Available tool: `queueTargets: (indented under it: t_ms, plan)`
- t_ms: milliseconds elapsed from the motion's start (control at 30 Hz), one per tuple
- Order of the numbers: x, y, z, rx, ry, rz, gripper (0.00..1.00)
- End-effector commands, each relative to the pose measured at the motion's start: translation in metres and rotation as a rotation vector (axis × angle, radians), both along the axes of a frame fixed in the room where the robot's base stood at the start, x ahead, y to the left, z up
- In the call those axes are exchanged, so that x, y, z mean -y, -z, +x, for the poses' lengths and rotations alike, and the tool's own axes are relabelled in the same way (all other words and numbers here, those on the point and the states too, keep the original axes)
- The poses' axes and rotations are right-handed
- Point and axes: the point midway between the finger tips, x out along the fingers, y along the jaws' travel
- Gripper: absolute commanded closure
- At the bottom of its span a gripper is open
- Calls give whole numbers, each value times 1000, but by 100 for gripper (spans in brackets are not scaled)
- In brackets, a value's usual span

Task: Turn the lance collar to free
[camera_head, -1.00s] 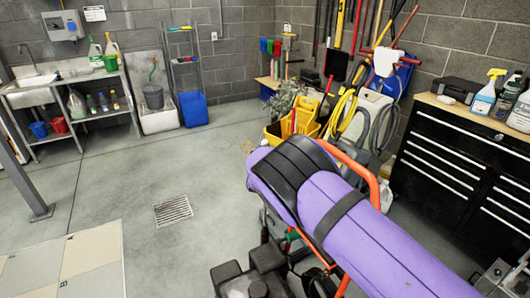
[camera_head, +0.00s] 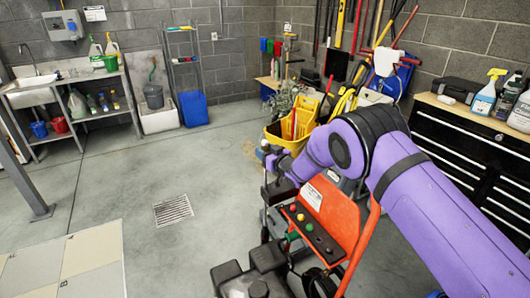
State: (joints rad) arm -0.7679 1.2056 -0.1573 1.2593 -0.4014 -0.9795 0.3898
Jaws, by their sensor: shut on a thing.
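My purple arm reaches in from the right, and its end bends down to the left. My gripper (camera_head: 272,158) is small and dark at the left side of the orange machine (camera_head: 335,212). It is shut on what appears to be the lance collar, at the top of a thin upright dark part. The jaws and wrist hide most of the collar, so its setting and any markings cannot be read.
The machine's sloped panel (camera_head: 312,232) carries coloured buttons, just right of and below my gripper. A yellow mop bucket (camera_head: 283,139) stands close behind. Open concrete floor with a drain grate (camera_head: 173,210) lies left. A black tool chest (camera_head: 465,150) stands right.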

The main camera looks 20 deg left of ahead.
Motion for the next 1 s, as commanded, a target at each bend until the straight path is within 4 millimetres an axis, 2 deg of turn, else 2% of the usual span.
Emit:
queueTargets:
  t_ms: [500,1000]
  plan:
    - [1,-1,2,5,-349,0,80]
    - [0,-1,1,3,-445,1,80]
